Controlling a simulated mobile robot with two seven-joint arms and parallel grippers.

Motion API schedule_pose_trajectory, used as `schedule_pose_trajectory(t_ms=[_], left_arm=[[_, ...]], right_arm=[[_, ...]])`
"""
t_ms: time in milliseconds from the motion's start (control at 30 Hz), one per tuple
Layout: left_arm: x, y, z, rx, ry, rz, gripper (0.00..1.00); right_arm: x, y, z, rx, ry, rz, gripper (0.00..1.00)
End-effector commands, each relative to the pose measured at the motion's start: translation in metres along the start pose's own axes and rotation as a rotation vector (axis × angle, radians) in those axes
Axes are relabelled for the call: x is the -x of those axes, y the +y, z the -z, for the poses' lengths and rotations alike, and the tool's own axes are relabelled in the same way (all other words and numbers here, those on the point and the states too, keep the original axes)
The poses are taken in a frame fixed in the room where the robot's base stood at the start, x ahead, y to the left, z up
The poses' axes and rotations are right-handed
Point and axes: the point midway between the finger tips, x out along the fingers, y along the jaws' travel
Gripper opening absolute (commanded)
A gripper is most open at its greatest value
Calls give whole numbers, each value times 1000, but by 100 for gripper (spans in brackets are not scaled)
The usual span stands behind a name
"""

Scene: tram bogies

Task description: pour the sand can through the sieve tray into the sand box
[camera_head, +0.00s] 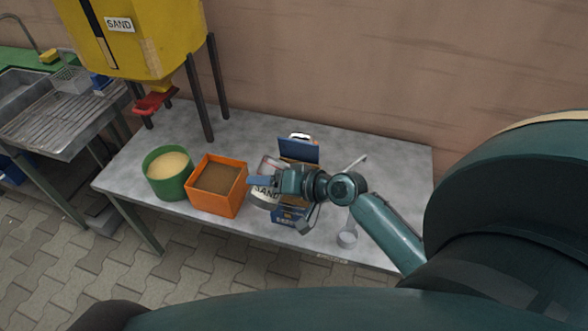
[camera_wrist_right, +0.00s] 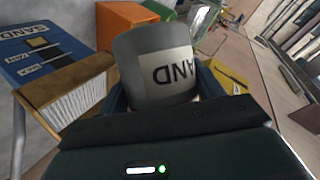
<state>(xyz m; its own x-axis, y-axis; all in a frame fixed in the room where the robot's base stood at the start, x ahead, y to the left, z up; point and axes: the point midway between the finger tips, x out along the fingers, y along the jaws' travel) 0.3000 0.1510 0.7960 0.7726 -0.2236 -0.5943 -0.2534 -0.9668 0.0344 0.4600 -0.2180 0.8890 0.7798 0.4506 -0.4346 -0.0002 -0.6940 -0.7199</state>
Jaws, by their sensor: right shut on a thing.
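The sand can (camera_head: 264,196) is grey with a white SAND label and stands out at the left of my right gripper (camera_head: 262,182). In the right wrist view the can (camera_wrist_right: 152,50) sits between the blue fingers, its label upside down in the picture. My right gripper is shut on it. An orange square box (camera_head: 217,186) with a brown, sand-like surface stands just left of the can. A green round tub (camera_head: 168,174) of pale sand stands left of it. I cannot make out a separate sieve tray. My left gripper is not in view.
A yellow SAND hopper (camera_head: 140,45) with a red outlet rises at the back left.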

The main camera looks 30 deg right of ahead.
Motion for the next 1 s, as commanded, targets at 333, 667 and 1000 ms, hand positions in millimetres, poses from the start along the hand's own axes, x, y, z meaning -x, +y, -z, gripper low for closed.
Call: schedule_pose_trajectory(t_ms=[333, 667, 1000], left_arm=[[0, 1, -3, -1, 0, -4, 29], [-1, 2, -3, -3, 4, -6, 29], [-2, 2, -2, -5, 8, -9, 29]], right_arm=[[0, 0, 0, -19, -4, 10, 42], [-1, 0, 0, -36, -9, 16, 42], [-1, 1, -1, -55, -14, 24, 42]])
